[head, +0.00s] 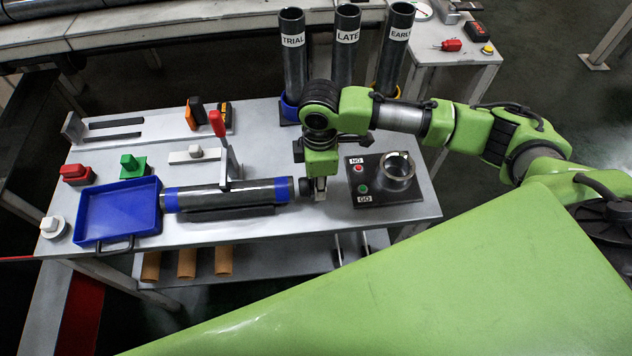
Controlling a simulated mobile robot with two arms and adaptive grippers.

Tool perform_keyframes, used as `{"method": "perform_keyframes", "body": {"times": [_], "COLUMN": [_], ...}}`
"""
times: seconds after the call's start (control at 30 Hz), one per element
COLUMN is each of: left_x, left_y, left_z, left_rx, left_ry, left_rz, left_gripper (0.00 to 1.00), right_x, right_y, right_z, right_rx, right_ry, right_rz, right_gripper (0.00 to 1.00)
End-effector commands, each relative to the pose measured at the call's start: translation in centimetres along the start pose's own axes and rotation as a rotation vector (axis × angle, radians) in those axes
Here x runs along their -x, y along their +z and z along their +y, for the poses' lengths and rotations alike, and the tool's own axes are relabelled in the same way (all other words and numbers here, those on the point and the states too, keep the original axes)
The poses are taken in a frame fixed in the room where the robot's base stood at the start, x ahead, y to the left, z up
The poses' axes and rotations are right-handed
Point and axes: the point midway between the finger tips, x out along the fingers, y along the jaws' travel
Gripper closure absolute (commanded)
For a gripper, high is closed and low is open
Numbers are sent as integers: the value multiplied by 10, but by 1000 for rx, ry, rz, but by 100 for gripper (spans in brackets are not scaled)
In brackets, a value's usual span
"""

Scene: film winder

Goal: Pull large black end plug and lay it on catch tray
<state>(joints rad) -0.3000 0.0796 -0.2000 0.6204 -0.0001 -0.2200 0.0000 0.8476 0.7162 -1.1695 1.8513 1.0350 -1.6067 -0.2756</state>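A dark cylinder (228,195) with blue bands at its ends lies level in a cradle on the bench. A black end plug (306,187) shows at its right end, partly hidden by my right gripper. A blue catch tray (118,212) lies at the cylinder's left end and looks empty. My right gripper (319,190) points down at the plug's right side, touching or very close to it. Its fingers are small and partly hidden, so I cannot tell whether they grip the plug. My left gripper is not in view.
A red-handled clamp (219,130) stands over the cylinder. A black box (385,178) with NG and GO buttons and a metal ring is to the right. Upright tubes (292,55) labelled TRIAL, LATE and EARLY stand behind. Red and green blocks (132,166) sit behind the tray.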

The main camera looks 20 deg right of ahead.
Motion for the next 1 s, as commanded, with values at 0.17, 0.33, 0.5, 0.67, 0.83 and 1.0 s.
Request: {"method": "perform_keyframes", "body": {"times": [0.17, 0.33, 0.5, 0.67, 0.83, 1.0], "left_x": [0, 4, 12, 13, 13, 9], "left_y": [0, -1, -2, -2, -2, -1], "left_z": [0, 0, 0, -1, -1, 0], "left_rx": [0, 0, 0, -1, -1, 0], "left_ry": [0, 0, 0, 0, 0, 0], "left_rz": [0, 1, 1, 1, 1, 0], "left_gripper": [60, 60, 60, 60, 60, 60], "right_x": [0, 1, 2, 0, 0, 10], "right_y": [0, 4, 15, 19, 19, 16], "right_z": [0, 0, 0, 0, 0, 0], "right_rx": [1, -1, -1, 1, 0, -74], "right_ry": [0, -1, -1, -1, 0, 3], "right_rz": [1, 0, -1, 1, 1, 9], "right_gripper": [100, 100, 100, 100, 100, 100]}}
